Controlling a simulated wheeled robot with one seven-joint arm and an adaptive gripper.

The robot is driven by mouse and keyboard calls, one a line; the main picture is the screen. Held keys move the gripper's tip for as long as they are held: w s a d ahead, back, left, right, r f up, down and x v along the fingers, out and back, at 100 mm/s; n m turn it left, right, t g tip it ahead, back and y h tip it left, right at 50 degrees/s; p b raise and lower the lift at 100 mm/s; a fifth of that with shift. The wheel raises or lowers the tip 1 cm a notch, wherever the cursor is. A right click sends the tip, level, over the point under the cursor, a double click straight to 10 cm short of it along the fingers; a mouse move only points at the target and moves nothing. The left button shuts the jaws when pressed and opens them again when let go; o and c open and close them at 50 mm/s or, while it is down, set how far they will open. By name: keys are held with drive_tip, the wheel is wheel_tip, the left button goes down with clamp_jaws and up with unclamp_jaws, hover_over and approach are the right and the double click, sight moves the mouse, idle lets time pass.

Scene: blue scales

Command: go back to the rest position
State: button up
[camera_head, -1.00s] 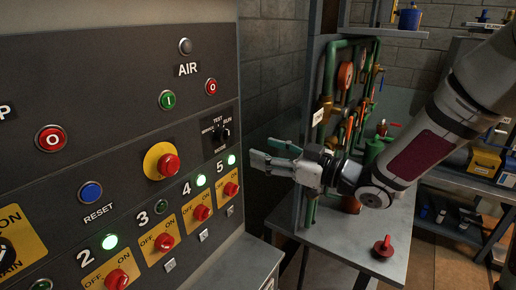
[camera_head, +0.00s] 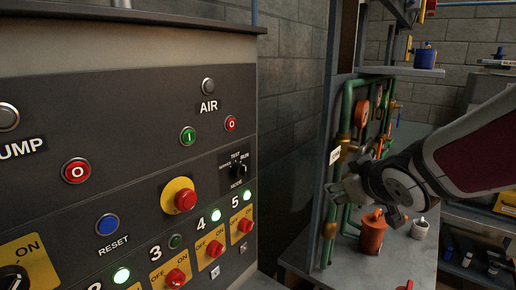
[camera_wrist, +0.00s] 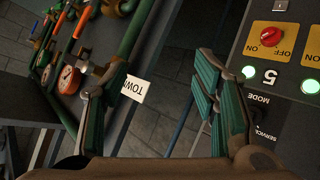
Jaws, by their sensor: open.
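My gripper (camera_head: 345,190) is in front of the green pipe rack, to the right of the control panel (camera_head: 130,130) and apart from it. In the wrist view my gripper (camera_wrist: 150,95) shows its two green-padded fingers spread wide with nothing between them. The panel's mode switch (camera_wrist: 262,115) and the lit number 5 switch (camera_wrist: 272,35) lie to the right of the fingers in that view. In the head view the lamps by switches 2, 4 and 5 glow green, and the lamp at 3 (camera_head: 175,241) is dark.
Green pipes (camera_head: 345,120) with gauges stand behind my gripper. An orange container (camera_head: 372,232) and a pale cup (camera_head: 419,228) stand on the grey bench (camera_head: 345,262). A shelf (camera_head: 400,71) with a blue pot (camera_head: 425,58) is above. A gap separates panel and rack.

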drive_tip(key=s+m+g, duration=0.5)
drive_tip(key=s+g, duration=0.1)
drive_tip(key=s, duration=1.8)
drive_tip(key=shift+s+a+r, duration=0.15)
drive_tip(key=shift+a+r, duration=0.05)
drive_tip(key=shift+a, duration=0.15)
